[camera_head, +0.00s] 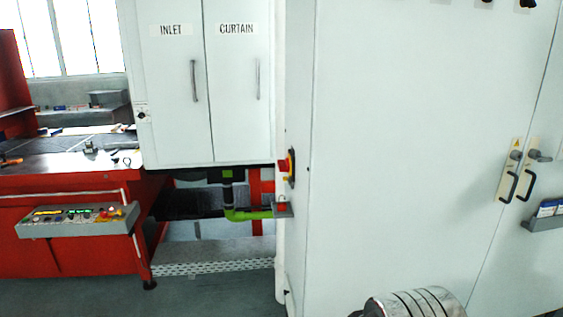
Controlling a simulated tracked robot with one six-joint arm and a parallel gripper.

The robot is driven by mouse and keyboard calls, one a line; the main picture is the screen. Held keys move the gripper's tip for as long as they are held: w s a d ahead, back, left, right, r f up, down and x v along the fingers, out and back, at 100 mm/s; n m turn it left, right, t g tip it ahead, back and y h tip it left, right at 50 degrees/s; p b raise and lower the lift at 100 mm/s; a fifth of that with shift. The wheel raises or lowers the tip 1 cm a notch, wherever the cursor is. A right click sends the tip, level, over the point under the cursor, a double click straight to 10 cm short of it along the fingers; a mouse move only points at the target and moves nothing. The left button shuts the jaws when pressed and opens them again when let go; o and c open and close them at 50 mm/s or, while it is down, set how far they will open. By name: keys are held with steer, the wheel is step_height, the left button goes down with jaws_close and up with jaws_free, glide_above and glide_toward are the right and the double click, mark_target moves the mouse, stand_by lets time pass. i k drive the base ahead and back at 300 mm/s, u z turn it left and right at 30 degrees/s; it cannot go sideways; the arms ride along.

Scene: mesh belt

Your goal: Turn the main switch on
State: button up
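A red knob with yellow on a dark plate (286,166), which looks like the main switch, is on the narrow left side of the big white cabinet (400,130). I see it nearly edge-on, so whether it stands at on or off cannot be told. Below it a small grey box with a red button (282,207) sticks out. A ribbed metal cylinder at the bottom edge, right of the middle, looks like part of my arm. My gripper is not in view.
Two white doors marked INLET (178,100) and CURTAIN (237,100) stand left of the switch. A grey control panel (80,219) juts out in front of the red machine table (65,183). Cabinet handles (510,180) are at right. Floor (210,295) is clear at lower left.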

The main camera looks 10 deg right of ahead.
mark_target(283, 165)
steer(key=i, duration=0.2)
steer(key=k, duration=0.7)
steer(key=u, duration=0.45)
steer(key=i, duration=1)
steer(key=u, duration=0.95)
steer(key=i, duration=1.65)
